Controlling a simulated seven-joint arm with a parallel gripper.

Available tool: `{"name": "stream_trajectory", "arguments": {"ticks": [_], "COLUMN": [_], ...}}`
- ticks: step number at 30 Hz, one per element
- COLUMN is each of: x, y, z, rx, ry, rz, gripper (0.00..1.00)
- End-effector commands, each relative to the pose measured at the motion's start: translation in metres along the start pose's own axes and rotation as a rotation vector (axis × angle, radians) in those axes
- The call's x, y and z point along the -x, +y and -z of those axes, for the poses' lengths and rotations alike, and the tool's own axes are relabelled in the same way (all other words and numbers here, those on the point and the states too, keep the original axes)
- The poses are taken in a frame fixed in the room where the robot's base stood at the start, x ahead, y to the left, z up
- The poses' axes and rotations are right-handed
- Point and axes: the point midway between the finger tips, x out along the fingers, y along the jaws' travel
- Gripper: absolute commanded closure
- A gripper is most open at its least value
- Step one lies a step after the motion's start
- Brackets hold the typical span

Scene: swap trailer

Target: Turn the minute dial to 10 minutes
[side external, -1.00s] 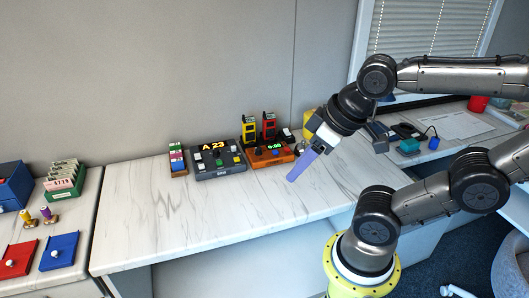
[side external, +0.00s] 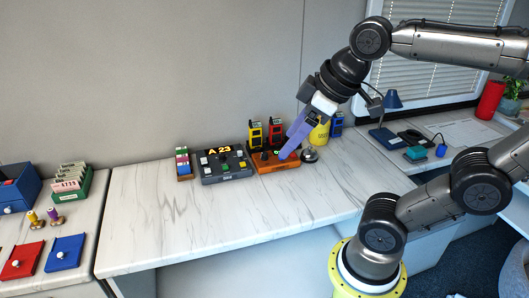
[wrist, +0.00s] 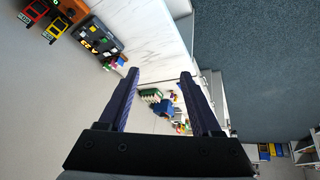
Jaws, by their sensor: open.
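The orange box (side external: 268,168) with dark knobs and a small display stands on the marble-topped counter. I take it as the one with the minute dial. My gripper (side external: 285,155), with long purple fingers, reaches down in front of this box and hides much of its display and right side. Whether the fingers touch it I cannot tell. In the wrist view my gripper (wrist: 161,75) has its two fingers apart with nothing between them. Part of the orange box (wrist: 75,10) shows there at the top left, away from the fingertips. The dial's setting is not readable.
A grey button panel (side external: 227,172) reading A 23 stands left of the orange box. Yellow (side external: 255,136) and red (side external: 275,130) handheld radios stand behind it. A silvery round object (side external: 310,155) is close on its right. The counter's front (side external: 220,220) is clear.

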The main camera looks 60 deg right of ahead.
Motion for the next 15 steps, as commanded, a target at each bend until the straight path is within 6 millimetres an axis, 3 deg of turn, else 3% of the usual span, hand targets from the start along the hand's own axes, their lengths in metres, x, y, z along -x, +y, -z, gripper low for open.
{"name": "stream_trajectory", "arguments": {"ticks": [1, 8, 15], "x": [0.003, -0.003, -0.047], "y": [0.009, 0.058, 0.136], "z": [0.018, 0.091, 0.150], "rx": [0.016, 0.073, 0.082], "ry": [-0.010, -0.077, -0.177], "rz": [-0.007, -0.031, -0.040], "gripper": [0.35, 0.35, 0.35]}}
